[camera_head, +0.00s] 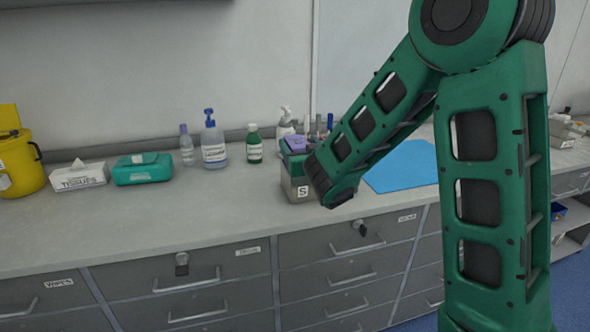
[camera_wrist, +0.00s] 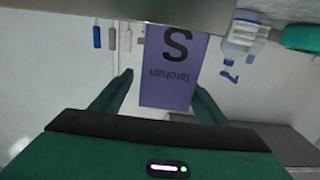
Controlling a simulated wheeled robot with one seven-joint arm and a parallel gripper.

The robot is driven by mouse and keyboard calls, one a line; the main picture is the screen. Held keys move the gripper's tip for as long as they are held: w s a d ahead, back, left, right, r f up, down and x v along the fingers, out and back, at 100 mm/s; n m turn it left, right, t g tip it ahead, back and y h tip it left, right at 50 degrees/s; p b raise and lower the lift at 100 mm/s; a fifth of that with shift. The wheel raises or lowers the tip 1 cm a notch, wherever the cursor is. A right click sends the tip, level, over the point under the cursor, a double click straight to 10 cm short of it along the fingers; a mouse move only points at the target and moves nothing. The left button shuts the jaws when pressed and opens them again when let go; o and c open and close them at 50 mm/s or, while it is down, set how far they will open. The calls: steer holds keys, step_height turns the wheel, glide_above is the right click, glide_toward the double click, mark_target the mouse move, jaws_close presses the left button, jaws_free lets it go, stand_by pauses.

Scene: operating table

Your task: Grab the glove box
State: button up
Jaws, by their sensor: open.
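In the head view a small box (camera_head: 302,191) with an "S" label and a purple top stands on the counter, partly hidden by my arm. My gripper (camera_wrist: 163,82) is open and empty. In the wrist view its fingers appear on the two sides of the purple box. A gap shows at the left finger, while the right finger overlaps the box's right edge. Contact cannot be told. The fingers are hidden in the head view.
The counter (camera_head: 190,215) holds a tissue box (camera_head: 79,176), a teal pack (camera_head: 142,169), a pump bottle (camera_head: 213,145) and a green-capped bottle (camera_head: 254,146) left of the box. A blue mat (camera_head: 405,166) lies to the right. A yellow bin (camera_head: 20,165) stands far left. The front counter is clear.

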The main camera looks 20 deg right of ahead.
mark_target(293, 136)
steer(key=w, duration=0.5)
steer(key=shift+a+f, duration=0.15)
steer(key=shift+a, duration=0.1)
steer(key=shift+s, duration=0.1)
steer(key=shift+c, duration=0.3)
steer(key=c, duration=1.5)
jaws_close()
